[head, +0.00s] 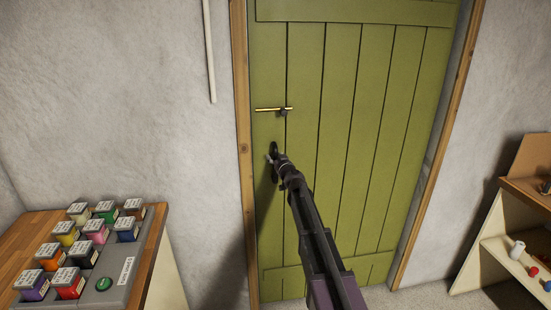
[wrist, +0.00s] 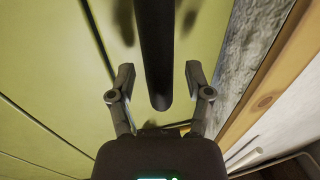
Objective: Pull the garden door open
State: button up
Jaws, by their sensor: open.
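The garden door (head: 340,130) is green planks in a wooden frame and looks shut. A dark upright bar handle (wrist: 155,50) is on it near its left edge; in the head view my gripper mostly hides the handle (head: 274,147). A brass latch bar (head: 270,109) with a dark knob is above the handle. My gripper (head: 273,157) is at the handle. In the wrist view my gripper (wrist: 160,78) is open, one finger on each side of the bar, with gaps showing; I see no contact.
A wooden bench (head: 30,228) with several coloured labelled cubes and a grey panel with a green button (head: 103,284) stands at the left. A shelf unit (head: 490,245) with small items is at the right. A white pipe (head: 209,50) runs down the wall left of the door.

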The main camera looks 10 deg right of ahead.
jog(key=shift+c, duration=0.3)
grip_shut()
jog(key=shift+w, duration=0.1)
